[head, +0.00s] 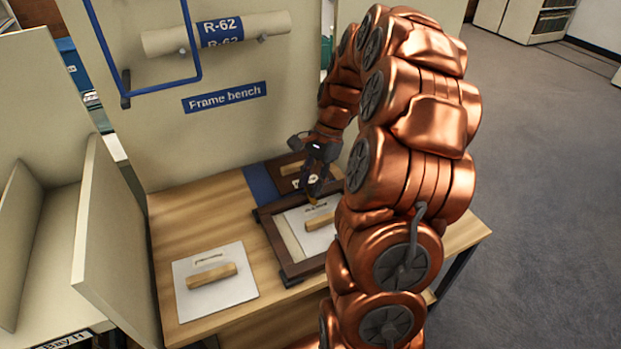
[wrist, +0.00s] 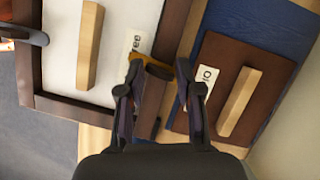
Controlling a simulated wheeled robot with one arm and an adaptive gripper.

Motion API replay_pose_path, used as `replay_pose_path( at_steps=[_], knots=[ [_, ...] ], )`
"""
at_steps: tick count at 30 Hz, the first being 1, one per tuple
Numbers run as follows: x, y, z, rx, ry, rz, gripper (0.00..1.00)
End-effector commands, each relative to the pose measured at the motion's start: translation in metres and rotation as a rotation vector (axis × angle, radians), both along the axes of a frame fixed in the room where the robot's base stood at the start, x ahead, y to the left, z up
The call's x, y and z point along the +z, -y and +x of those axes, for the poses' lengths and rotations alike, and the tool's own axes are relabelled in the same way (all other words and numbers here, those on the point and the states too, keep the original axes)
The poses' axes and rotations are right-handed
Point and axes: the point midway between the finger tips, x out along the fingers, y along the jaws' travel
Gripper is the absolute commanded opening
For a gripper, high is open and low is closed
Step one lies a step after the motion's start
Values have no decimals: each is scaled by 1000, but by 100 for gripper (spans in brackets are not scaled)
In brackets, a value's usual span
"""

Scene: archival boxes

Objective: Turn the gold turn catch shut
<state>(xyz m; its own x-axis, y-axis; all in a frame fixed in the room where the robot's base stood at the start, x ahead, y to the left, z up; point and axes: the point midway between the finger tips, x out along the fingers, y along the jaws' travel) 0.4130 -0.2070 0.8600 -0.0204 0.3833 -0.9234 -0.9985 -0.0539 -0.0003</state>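A dark wooden frame (head: 275,240) lies on the bench around a white panel with a wooden bar; it also shows in the wrist view (wrist: 60,107). The gold turn catch (wrist: 160,68) is a small yellow-gold piece at the frame's rail, partly hidden between my fingertips. A bit of gold shows below my gripper in the head view (head: 312,201). My gripper (wrist: 160,88) is open, its two fingers apart on either side of the catch and the rail. I cannot tell whether either finger touches the catch.
A brown board (wrist: 213,55) with a wooden bar lies on a blue mat (wrist: 250,25) beside the frame. A white board (head: 238,288) with a bar lies at the bench's front left. The bench back panel (head: 140,110) rises behind; bare wood (head: 185,225) shows at left.

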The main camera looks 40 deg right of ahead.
Motion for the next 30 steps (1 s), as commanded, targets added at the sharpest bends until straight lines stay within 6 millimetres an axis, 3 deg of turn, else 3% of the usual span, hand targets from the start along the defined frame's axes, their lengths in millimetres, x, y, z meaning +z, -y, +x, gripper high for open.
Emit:
replay_pose_path(
  at_steps=[14, 30],
  knots=[
    [2, 0, -2, -315, 2, -2, 33],
    [47, 20, -6, -310, 2, -3, 33]
  ],
)
